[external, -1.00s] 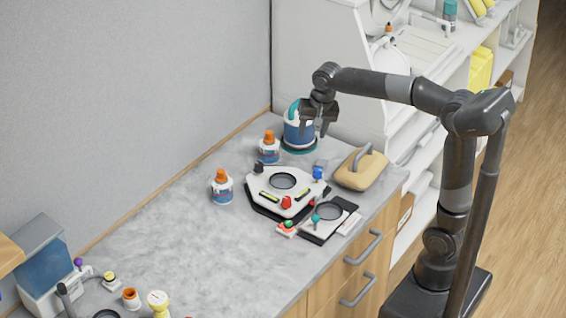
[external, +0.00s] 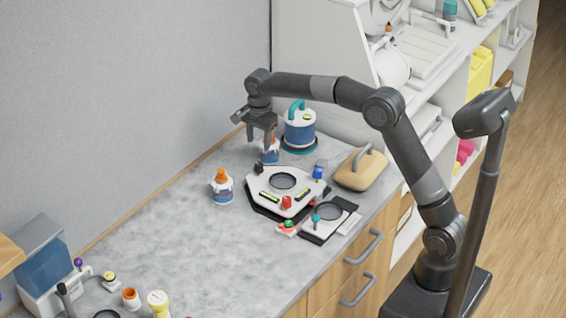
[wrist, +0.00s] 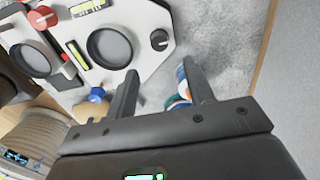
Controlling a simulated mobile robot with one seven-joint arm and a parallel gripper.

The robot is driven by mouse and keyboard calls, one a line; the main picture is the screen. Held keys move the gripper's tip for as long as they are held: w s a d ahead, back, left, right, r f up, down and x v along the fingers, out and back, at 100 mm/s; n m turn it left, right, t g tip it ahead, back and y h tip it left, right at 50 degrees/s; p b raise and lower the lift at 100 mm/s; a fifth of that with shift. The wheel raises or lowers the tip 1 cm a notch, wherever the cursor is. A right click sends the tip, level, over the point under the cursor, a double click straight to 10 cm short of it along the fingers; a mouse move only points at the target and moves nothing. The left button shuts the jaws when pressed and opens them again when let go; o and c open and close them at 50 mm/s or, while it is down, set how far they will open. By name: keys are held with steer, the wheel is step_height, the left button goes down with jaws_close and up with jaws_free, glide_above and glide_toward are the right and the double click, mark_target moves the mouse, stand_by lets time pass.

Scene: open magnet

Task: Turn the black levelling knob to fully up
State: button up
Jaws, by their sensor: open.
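The black levelling knob (external: 258,168) sits at the back left corner of the white levelling plate (external: 307,192). In the wrist view the black knob (wrist: 159,40) is round with a pale mark on top, just beyond the gap between my fingertips. My gripper (external: 262,140) points down above the knob, apart from it. In the wrist view my gripper (wrist: 158,76) is open with nothing held. The plate also carries a red knob (external: 286,202) and a blue knob (external: 318,173).
Another orange-capped bottle (external: 222,188) stands to the left. A blue canister (external: 300,128) is behind the plate, and a tan block with handle (external: 361,168) is right. The counter's left-middle is clear.

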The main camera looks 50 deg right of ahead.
mark_target(259, 164)
step_height(259, 164, down, 10)
steer(key=shift+w+r, duration=0.1)
steer(key=shift+r, duration=0.15)
steer(key=c, duration=1)
steer(key=shift+n, duration=0.4)
